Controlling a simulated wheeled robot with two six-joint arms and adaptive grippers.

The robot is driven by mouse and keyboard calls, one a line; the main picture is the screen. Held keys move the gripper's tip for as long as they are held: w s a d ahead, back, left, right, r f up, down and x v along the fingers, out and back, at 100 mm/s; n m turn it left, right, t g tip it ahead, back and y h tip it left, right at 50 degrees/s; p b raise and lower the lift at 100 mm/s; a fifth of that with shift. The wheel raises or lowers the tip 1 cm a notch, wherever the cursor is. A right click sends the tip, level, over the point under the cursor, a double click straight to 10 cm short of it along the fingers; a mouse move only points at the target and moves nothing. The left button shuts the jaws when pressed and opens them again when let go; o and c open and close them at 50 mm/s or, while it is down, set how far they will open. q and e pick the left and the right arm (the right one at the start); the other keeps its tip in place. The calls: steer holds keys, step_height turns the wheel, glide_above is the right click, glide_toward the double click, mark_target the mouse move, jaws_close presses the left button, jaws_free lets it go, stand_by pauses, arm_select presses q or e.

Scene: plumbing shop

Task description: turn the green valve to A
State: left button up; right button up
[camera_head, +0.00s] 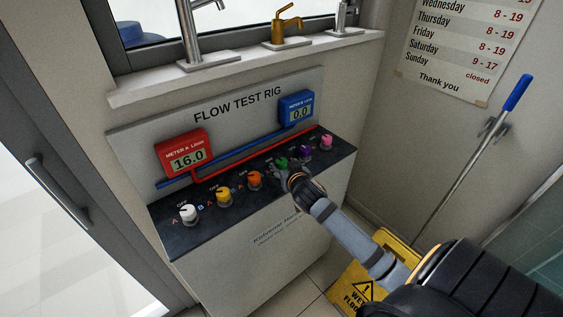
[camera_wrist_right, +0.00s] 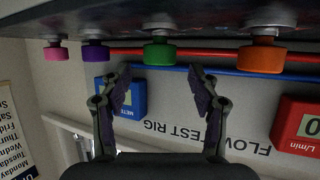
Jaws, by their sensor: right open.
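The green valve (camera_head: 281,162) is a round knob on the dark sloping panel of the flow test rig. My right gripper (camera_head: 284,176) is right at it in the head view and hides part of it and its labels. In the right wrist view, which is upside down, the green valve (camera_wrist_right: 160,53) lies just beyond and between the spread fingertips of my right gripper (camera_wrist_right: 160,74). The fingers are open, with nothing between them. The red meter A (camera_head: 184,153) reads 16.0 and the blue meter B (camera_head: 297,108) reads 0.0. My left gripper is not in view.
On the panel, white (camera_head: 188,213), yellow (camera_head: 223,195) and orange (camera_head: 254,178) knobs sit left of the green one, purple (camera_head: 305,152) and pink (camera_head: 326,141) right. A yellow wet-floor sign (camera_head: 362,290) stands below my right arm. A blue-handled pole (camera_head: 478,140) leans at the right wall.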

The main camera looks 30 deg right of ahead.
mark_target(282, 162)
steer(key=x, duration=0.5)
steer(key=shift+s, duration=0.1)
steer(key=c, duration=1.2)
